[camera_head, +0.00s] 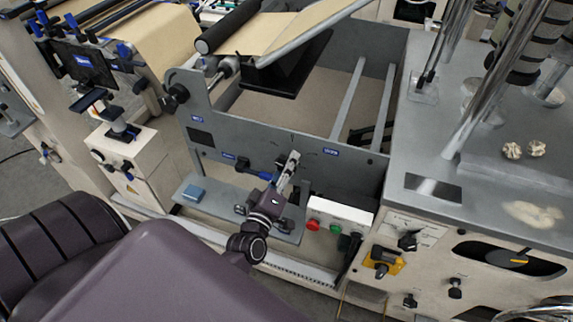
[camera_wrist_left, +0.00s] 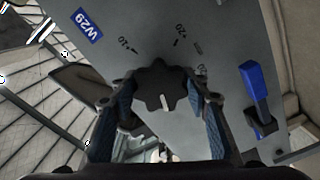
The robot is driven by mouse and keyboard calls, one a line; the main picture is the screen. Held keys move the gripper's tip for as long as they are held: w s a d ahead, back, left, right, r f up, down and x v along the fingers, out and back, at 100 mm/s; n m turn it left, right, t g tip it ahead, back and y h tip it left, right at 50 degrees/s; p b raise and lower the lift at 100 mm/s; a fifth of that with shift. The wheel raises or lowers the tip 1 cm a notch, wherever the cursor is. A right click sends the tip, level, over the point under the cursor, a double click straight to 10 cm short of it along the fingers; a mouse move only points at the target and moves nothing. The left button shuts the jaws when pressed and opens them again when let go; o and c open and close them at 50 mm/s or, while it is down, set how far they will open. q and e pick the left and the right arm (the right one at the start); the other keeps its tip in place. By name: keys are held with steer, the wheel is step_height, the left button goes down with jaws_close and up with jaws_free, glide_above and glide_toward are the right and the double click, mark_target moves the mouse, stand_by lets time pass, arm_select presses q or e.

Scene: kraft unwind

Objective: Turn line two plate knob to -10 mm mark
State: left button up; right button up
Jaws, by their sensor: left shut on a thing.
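The black lobed knob (camera_wrist_left: 160,85) sits on a grey plate (camera_wrist_left: 222,30) in the left wrist view. The blue-padded fingers of my left gripper (camera_wrist_left: 166,100) are shut on it, one on each side. A white pointer line on the knob faces the bottom of that view, away from the printed marks. In the head view my left gripper (camera_head: 290,165) is at the plate's front face and hides the knob. My right gripper is not in view.
A blue-handled lever (camera_wrist_left: 257,90) is close beside the gripper. A W29 label (camera_head: 331,152) is on the plate. Below is a white button box (camera_head: 341,212) with red and green buttons.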

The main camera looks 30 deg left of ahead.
arm_select(q)
steer(key=shift+n, duration=0.3)
steer(key=o, duration=1.2)
steer(key=shift+c, duration=0.2)
steer(key=v, duration=1.2)
